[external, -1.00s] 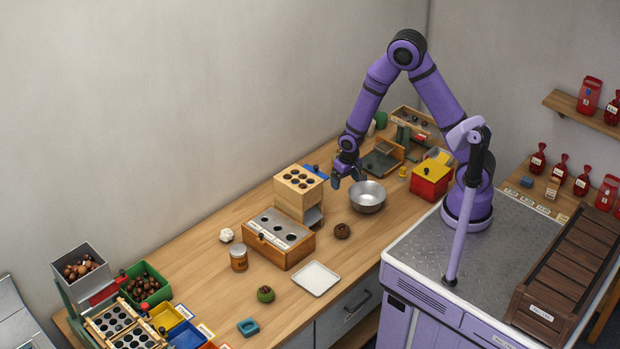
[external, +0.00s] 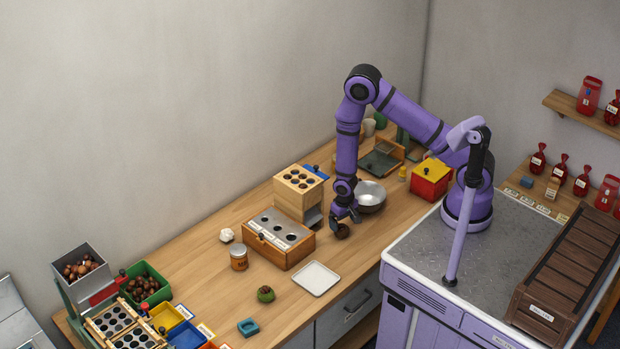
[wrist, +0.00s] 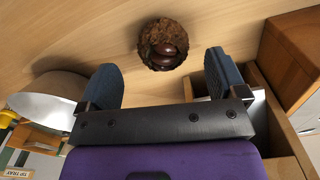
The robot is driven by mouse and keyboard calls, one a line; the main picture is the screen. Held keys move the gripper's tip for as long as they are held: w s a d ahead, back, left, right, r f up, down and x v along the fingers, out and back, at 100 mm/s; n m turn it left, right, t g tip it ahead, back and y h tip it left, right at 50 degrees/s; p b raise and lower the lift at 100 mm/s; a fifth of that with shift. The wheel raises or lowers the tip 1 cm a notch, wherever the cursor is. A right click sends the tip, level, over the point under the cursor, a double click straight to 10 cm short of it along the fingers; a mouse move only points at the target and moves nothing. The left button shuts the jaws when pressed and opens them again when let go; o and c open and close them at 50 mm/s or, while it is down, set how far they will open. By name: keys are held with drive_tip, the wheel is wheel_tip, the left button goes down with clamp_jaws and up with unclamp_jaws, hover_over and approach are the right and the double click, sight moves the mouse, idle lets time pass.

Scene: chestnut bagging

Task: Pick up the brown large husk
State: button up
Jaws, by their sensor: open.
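The brown large husk (external: 342,231) sits on the wooden table, in front of the metal bowl. In the wrist view the husk (wrist: 163,44) is round and rough, with shiny chestnuts showing in its opening. My gripper (external: 345,217) is low, right above or beside the husk in the external view. In the wrist view my gripper (wrist: 166,78) is open, its two blue-grey fingers spread wide and empty. The husk lies beyond the fingertips, roughly centred between them. A finger hides part of the husk in the external view.
The metal bowl (external: 370,197) stands close behind my gripper. A wooden box with a holed metal top (external: 278,238) is to the left. A white tray (external: 316,278) lies in front, and a green husk (external: 265,294) sits further left. Bare table surrounds the husk's front side.

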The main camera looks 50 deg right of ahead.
sight(343, 226)
drive_tip(key=shift+a+f, duration=0.1)
drive_tip(key=shift+f, duration=2.65)
drive_tip(key=c, duration=1)
